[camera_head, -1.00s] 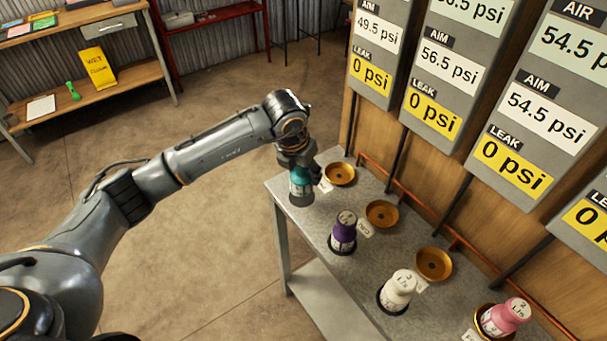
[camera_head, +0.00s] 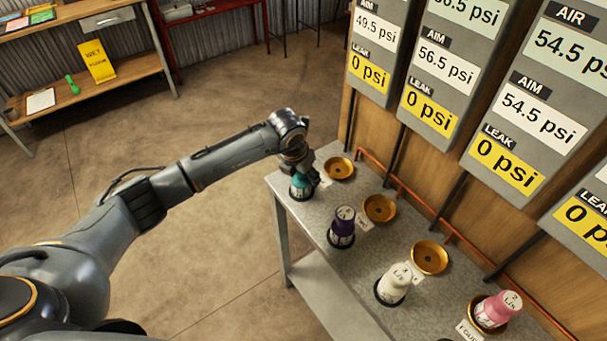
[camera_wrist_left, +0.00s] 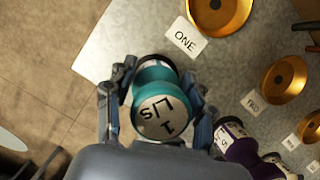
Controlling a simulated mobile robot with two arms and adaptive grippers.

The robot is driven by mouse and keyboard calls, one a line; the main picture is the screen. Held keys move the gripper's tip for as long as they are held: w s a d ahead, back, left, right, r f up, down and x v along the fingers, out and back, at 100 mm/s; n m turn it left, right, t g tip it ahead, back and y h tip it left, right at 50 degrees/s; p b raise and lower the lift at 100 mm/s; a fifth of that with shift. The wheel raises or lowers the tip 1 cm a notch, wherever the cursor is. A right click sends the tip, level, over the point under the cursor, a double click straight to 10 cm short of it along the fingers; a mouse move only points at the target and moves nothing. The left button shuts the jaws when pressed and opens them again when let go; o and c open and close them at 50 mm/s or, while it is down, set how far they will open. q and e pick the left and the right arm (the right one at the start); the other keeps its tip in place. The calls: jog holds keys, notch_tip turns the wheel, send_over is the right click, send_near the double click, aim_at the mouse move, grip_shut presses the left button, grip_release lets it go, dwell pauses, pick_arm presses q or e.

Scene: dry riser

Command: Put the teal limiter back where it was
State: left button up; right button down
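The teal limiter (camera_head: 300,187), marked 1 L/s on top, stands upright at the far-left end of the grey table (camera_head: 318,215). It also shows in the left wrist view (camera_wrist_left: 160,105), with its top facing the camera. My left gripper (camera_head: 298,172) points down over it, with a finger on each side. In the left wrist view narrow gaps seem to show between the fingers and the limiter. The limiter's base is partly hidden. A gold bowl (camera_head: 339,168), beside the card ONE (camera_wrist_left: 185,40), is empty. My right gripper is not in view.
Purple (camera_head: 342,228) and white (camera_head: 395,284) limiters stand along the table's front. A pink limiter (camera_head: 497,309) sits in a gold bowl. Two more gold bowls (camera_head: 380,209) (camera_head: 430,257) are empty. Gauge panels (camera_head: 520,130) hang behind. Open floor lies left of the table.

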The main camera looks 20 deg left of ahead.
aim_at(296, 186)
pick_arm(q)
jog(key=shift+o, duration=1)
jog(key=shift+r, duration=0.15)
jog(key=b+v, duration=0.3)
jog(key=v, duration=0.8)
jog(key=shift+s+a+r, duration=0.1)
jog(key=shift+s+r, duration=0.1)
jog(key=shift+r, duration=0.35)
jog(key=shift+f, duration=0.1)
